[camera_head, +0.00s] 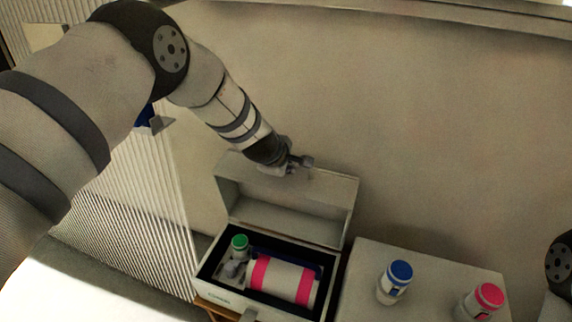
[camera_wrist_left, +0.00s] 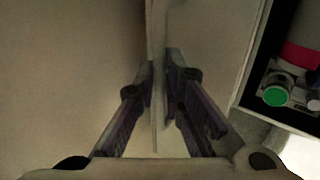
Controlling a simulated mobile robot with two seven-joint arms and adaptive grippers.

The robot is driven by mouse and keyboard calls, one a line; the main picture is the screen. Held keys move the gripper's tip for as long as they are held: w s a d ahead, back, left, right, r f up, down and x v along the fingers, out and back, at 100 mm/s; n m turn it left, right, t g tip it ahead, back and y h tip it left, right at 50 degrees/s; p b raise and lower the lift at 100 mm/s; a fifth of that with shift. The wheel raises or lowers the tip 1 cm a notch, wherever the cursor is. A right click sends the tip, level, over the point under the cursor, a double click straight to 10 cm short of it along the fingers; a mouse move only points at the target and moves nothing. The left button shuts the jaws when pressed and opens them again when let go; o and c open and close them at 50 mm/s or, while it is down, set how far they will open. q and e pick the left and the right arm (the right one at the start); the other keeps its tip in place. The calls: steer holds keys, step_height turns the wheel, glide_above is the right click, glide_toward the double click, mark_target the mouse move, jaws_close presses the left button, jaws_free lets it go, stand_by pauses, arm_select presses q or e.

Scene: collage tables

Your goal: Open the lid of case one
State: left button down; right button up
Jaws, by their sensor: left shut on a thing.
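A white case (camera_head: 262,311) stands with its lid (camera_head: 290,195) raised, hinged along the back edge. Inside its dark interior are a green-capped bottle (camera_head: 239,243) and a white roll with pink bands (camera_head: 281,279). My left gripper (camera_head: 300,163) is at the top edge of the raised lid. In the left wrist view, my left gripper (camera_wrist_left: 162,85) is shut on the lid panel (camera_wrist_left: 156,30), with one finger on each side. The green cap (camera_wrist_left: 275,97) and part of the open case show at the right there. My right gripper is not in view.
A white surface (camera_head: 358,292) right of the case bears a blue-capped bottle (camera_head: 396,279) and a pink-capped bottle (camera_head: 481,300). A plain wall (camera_head: 430,120) stands behind. A dark rounded part shows at the right edge.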

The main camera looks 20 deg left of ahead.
arm_select(q)
steer(key=shift+w+a+r, duration=0.1)
steer(key=shift+w+r, duration=0.15)
steer(key=shift+w, duration=0.4)
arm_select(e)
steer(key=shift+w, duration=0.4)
arm_select(q)
steer(key=c, duration=1.7)
jaws_free()
steer(key=shift+s, duration=0.1)
steer(key=shift+s, duration=0.1)
steer(key=v, duration=1.1)
steer(key=shift+s+r, duration=0.3)
